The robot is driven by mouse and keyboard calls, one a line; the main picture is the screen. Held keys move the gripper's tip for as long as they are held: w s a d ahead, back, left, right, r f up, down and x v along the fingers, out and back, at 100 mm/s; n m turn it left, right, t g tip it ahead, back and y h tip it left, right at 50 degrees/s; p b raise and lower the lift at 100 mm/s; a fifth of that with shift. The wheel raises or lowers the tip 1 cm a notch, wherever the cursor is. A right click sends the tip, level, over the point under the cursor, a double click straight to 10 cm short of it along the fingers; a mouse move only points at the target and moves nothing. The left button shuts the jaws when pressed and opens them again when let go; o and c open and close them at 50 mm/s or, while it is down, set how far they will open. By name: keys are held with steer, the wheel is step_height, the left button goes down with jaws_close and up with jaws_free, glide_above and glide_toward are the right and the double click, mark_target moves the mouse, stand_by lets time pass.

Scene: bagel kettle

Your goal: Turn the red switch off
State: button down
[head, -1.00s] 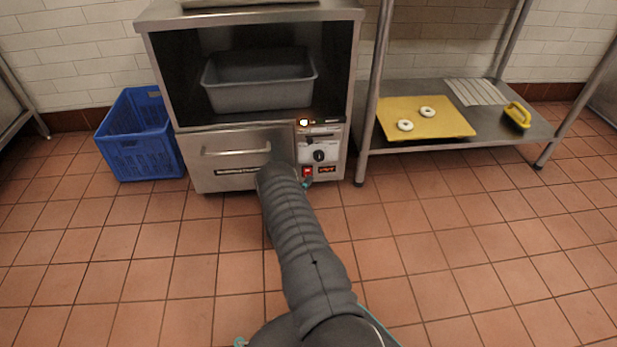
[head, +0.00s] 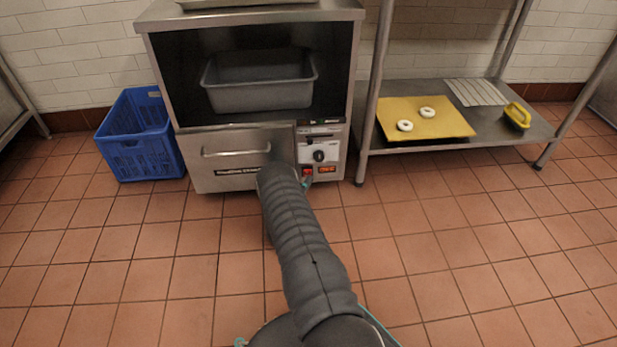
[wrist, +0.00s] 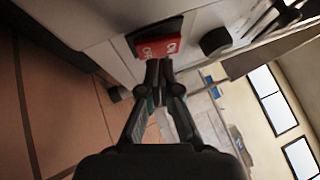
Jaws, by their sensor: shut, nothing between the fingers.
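The red switch (head: 308,171) is low on the control panel at the right of the steel kettle unit (head: 232,182). In the wrist view the red switch (wrist: 160,47) sits in a black frame, with pale lettering on its face. My gripper (wrist: 158,72) is shut and empty, its tips at the switch's lower edge. I cannot tell whether they touch it. In the head view my arm hides most of the gripper.
A blue crate (head: 140,160) stands left of the unit. A steel shelf (head: 480,137) with a yellow board (head: 450,122) stands at right. The floor in front is clear.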

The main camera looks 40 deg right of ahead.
steer(key=shift+s+a+r, duration=0.1)
steer(key=shift+s+a, duration=0.2)
steer(key=shift+s, duration=0.15)
steer(key=s+a+p, duration=0.1)
steer(key=s, duration=0.1)
steer(key=s+a+p, duration=0.1)
steer(key=s, duration=0.1)
steer(key=shift+s+a+r+p, duration=0.1)
steer(key=shift+a+r+p, duration=0.2)
steer(key=shift+r+p, duration=0.1)
stand_by(0.7)
